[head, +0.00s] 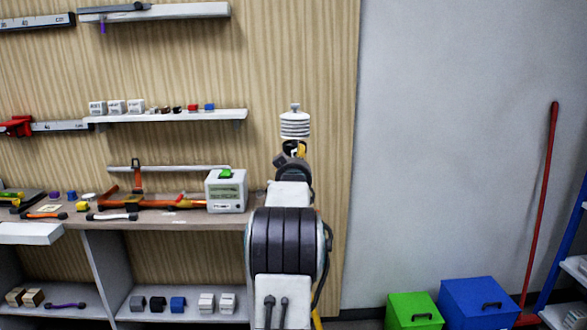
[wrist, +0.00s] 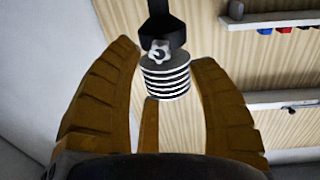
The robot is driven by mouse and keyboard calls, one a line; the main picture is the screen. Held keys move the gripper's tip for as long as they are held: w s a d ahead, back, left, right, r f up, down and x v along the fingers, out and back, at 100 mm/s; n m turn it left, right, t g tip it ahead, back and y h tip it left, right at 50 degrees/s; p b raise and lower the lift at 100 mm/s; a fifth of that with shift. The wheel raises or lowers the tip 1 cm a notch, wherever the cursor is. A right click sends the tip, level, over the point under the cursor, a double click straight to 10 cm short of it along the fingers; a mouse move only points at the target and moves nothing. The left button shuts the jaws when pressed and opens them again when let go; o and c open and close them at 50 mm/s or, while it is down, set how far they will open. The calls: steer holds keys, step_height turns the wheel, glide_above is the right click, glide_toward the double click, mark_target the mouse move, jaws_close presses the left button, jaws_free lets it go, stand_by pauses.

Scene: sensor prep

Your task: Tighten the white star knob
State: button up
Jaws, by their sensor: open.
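The white star knob (wrist: 158,52) sits on a black clamp piece (wrist: 162,22) in the wrist view, right by the end of a stack of white ribbed plates (wrist: 167,77). The same ribbed stack (head: 295,124) shows in the head view above my arm, with a small pale piece on its top; I cannot tell there whether that is the knob. My gripper (wrist: 165,58) is open, its brown fingers spread on either side of the knob and stack in the picture, with no visible contact. In the head view my gripper (head: 297,150) is mostly hidden behind my arm.
A workbench (head: 175,223) with orange-handled tools and a white box with a green top (head: 226,190) lies left of my arm. A wall shelf (head: 170,116) holds small blocks. A green bin (head: 413,311), a blue bin (head: 480,304) and a red broom (head: 543,200) stand right.

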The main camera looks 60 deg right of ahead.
steer(key=shift+s+a+m, duration=0.35)
steer(key=shift+a+m, duration=0.4)
steer(key=shift+m, duration=1.25)
steer(key=shift+s+a+m, duration=0.4)
steer(key=shift+a+m, duration=0.35)
steer(key=shift+m, duration=1.25)
steer(key=shift+s+a+m, duration=0.35)
steer(key=shift+a+m, duration=0.4)
steer(key=shift+m, duration=1.25)
